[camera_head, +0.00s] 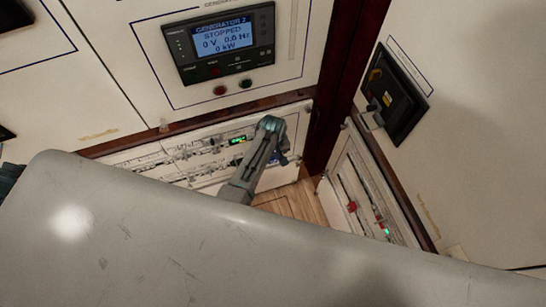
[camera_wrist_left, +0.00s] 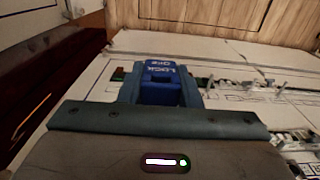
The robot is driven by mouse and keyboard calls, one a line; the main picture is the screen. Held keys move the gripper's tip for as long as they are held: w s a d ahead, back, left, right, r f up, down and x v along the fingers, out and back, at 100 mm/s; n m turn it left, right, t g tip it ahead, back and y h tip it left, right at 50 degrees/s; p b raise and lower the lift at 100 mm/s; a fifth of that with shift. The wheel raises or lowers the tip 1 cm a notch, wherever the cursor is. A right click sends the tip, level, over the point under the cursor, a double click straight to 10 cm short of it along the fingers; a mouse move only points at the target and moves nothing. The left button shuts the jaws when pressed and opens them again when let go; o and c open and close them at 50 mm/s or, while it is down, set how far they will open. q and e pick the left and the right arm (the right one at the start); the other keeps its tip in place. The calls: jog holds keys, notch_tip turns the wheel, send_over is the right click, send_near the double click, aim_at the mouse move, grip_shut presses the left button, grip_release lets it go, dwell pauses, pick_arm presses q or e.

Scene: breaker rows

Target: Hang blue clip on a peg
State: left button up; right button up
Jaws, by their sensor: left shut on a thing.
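The blue clip (camera_wrist_left: 163,72) has white lettering that reads like "LOCK OFF". In the left wrist view it sits between the fingers of my left gripper (camera_wrist_left: 160,88), which is shut on it. In the head view my left gripper (camera_head: 278,148) is low in front of the breaker panel, near the corner by the dark red post. A small bit of blue (camera_head: 284,160) shows beside it there. The clip's lower part is hidden by the gripper. I cannot make out a peg clearly in either view. My right gripper is not in view.
Breaker rows (camera_head: 190,152) with a green-lit display run along the low panel behind the gripper. A second low panel (camera_head: 357,195) with red parts stands at right. The dark red post (camera_head: 340,85) stands between them. A generator display (camera_head: 222,40) is above; wooden floor (camera_head: 295,203) shows below.

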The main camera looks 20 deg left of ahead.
pick_arm(q)
jog(key=shift+w+a+f+b, duration=0.1)
jog(key=shift+w+a+b, duration=0.15)
jog(key=shift+w+a, duration=0.35)
jog(key=shift+w+a+r+b, duration=0.1)
jog(key=shift+w+a+b, duration=0.25)
jog(key=shift+w, duration=0.5)
jog(key=shift+w+a+f+b, duration=0.1)
jog(key=shift+w+a+b, duration=0.1)
jog(key=shift+w+a, duration=0.45)
jog(key=shift+w+d+p, duration=0.1)
jog(key=shift+p, duration=0.6)
jog(key=shift+w+a+b, duration=0.65)
jog(key=shift+w+a, duration=0.15)
jog(key=shift+w, duration=0.35)
dwell(0.5)
jog(key=o, duration=1.1)
jog(key=shift+c, duration=0.2)
